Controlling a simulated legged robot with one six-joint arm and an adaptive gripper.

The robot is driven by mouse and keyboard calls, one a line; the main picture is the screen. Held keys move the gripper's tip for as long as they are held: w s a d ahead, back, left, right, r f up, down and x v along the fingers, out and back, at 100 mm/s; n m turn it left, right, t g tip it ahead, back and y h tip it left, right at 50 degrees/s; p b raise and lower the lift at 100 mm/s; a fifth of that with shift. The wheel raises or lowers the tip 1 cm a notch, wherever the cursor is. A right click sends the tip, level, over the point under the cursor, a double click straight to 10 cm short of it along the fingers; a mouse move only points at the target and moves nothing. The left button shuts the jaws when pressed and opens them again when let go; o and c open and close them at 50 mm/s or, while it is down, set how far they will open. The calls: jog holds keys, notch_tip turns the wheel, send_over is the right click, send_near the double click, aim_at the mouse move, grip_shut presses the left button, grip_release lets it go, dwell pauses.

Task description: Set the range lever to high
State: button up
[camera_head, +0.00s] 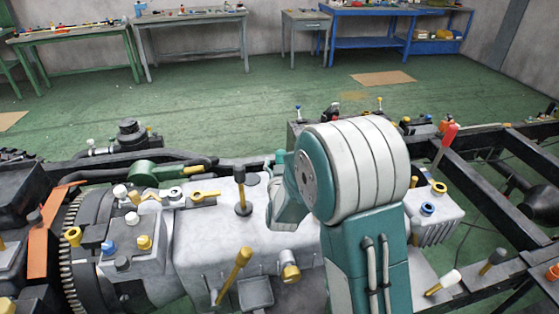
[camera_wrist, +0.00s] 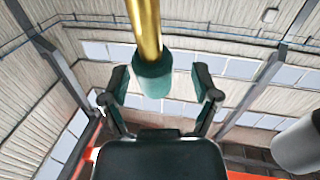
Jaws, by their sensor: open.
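In the wrist view a brass-coloured rod with a dark green knob (camera_wrist: 153,75) enters from the top, its knob end between the two fingers of my gripper (camera_wrist: 163,92). The fingers are apart, with a gap on each side of the knob. I cannot tell how far the knob is from them in depth. In the head view my arm covers my gripper and this rod. Levers show there on the grey housing: a dark-knobbed lever (camera_head: 240,195) and a yellow-handled lever (camera_head: 233,272). No label shows which is the range lever.
Caps and fittings crowd the housing. A grey cylinder (camera_wrist: 299,146) is at the wrist view's right edge. The green floor behind is mostly open before the benches (camera_head: 190,18).

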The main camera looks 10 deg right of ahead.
jog(key=shift+w+d, duration=0.35)
grip_shut()
jog(key=shift+a, duration=0.1)
